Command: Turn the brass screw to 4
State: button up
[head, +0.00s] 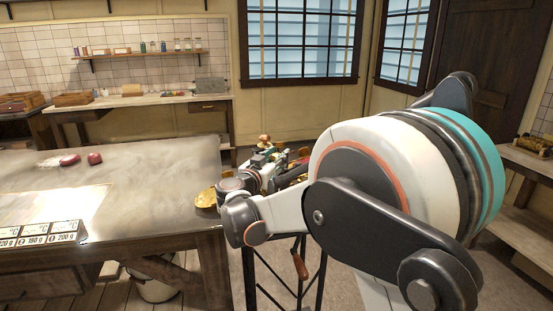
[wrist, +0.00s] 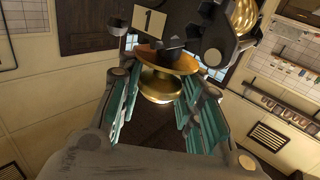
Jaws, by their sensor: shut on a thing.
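The brass screw (wrist: 157,86) shows in the wrist view as a round brass knob below a wider brass disc. My gripper (wrist: 158,101) has its teal-padded fingers on either side of the knob and is shut on it. A dark block sits over the disc. A plate marked "1" (wrist: 149,21) stands just behind it; no 4 is visible. In the head view the drop roller machine (head: 291,160) stands beyond my arm, partly hidden by it. The screw cannot be made out clearly there.
A worktable (head: 130,180) with two red lumps (head: 81,159) and weight labels (head: 40,236) is at left. A brass pan (head: 206,198) sits by its right edge. A wooden-gripped crank (head: 300,263) hangs below my arm. A bucket (head: 155,287) stands under the table.

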jog(key=shift+y, duration=0.3)
jog(key=n+y, duration=0.2)
jog(key=y, duration=0.1)
jog(key=n+t+y+p, duration=0.1)
jog(key=n+y, duration=0.1)
jog(key=y, duration=0.1)
jog(key=shift+d+n+y, duration=0.2)
jog(key=shift+n+y, duration=0.2)
jog(key=shift+a+n+y+p, duration=0.1)
jog(key=shift+n+y+p, duration=0.3)
jog(key=shift+n+y, duration=1.35)
jog(key=shift+n+g+y, duration=0.4)
jog(key=shift+n+y, duration=0.05)
jog(key=shift+y, duration=0.65)
jog(key=shift+n+g+y, duration=0.4)
jog(key=shift+y, duration=0.65)
jog(key=n+g+y+p, duration=0.1)
jog(key=n+g+y, duration=0.4)
jog(key=y, duration=0.1)
jog(key=shift+w, duration=0.1)
jog(key=shift+n+g+y+p, duration=0.6)
jog(key=shift+n+g+y, duration=0.8)
jog(key=shift+n+g, duration=0.9)
jog(key=shift+g, duration=0.6)
